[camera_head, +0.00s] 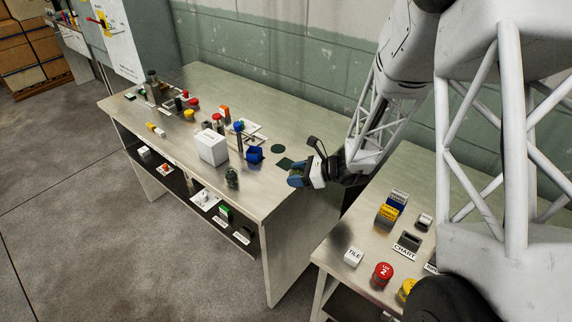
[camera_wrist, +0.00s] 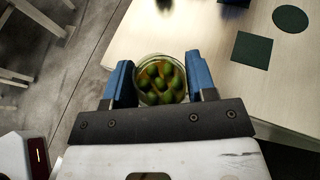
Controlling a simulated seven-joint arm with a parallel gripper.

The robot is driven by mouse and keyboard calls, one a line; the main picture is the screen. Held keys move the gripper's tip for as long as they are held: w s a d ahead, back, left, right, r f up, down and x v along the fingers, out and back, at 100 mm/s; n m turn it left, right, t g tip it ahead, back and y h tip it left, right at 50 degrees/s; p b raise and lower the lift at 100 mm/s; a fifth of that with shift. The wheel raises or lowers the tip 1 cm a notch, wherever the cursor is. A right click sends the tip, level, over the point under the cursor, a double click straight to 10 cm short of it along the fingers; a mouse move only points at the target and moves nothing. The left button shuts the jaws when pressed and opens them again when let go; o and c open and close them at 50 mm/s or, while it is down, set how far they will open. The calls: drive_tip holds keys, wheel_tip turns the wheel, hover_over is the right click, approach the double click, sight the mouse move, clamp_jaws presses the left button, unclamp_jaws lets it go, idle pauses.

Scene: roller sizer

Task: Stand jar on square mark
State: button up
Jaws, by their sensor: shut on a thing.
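My gripper (camera_wrist: 161,85) is shut on a glass jar (camera_wrist: 160,78) with green and orange pieces inside, seen from above between the two blue fingers. In the head view my gripper (camera_head: 297,177) is at the right end of the long metal table, and the jar is mostly hidden by the fingers. The dark green square mark (camera_wrist: 252,50) lies flat on the table, to the upper right of the jar in the wrist view. It also shows in the head view (camera_head: 285,162), just left of my gripper. The square mark is bare.
A dark green round mark (camera_wrist: 290,18) lies beyond the square. On the table (camera_head: 262,205) stand a dark jar-like object (camera_head: 232,178), a white box (camera_head: 211,147) and a blue object (camera_head: 254,154). A nearer table (camera_head: 335,235) holds several buttons and labels.

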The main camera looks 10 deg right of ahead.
drive_tip(key=shift+s, duration=0.2)
drive_tip(key=shift+w+f, duration=0.1)
hover_over(286, 164)
drive_tip(key=shift+w+a+f, duration=0.15)
drive_tip(key=shift+w+f, duration=0.05)
drive_tip(key=shift+f, duration=0.5)
idle(0.5)
drive_tip(key=shift+f, duration=1.75)
drive_tip(key=shift+f, duration=0.1)
drive_tip(key=o, duration=1)
drive_tip(key=shift+c, duration=0.2)
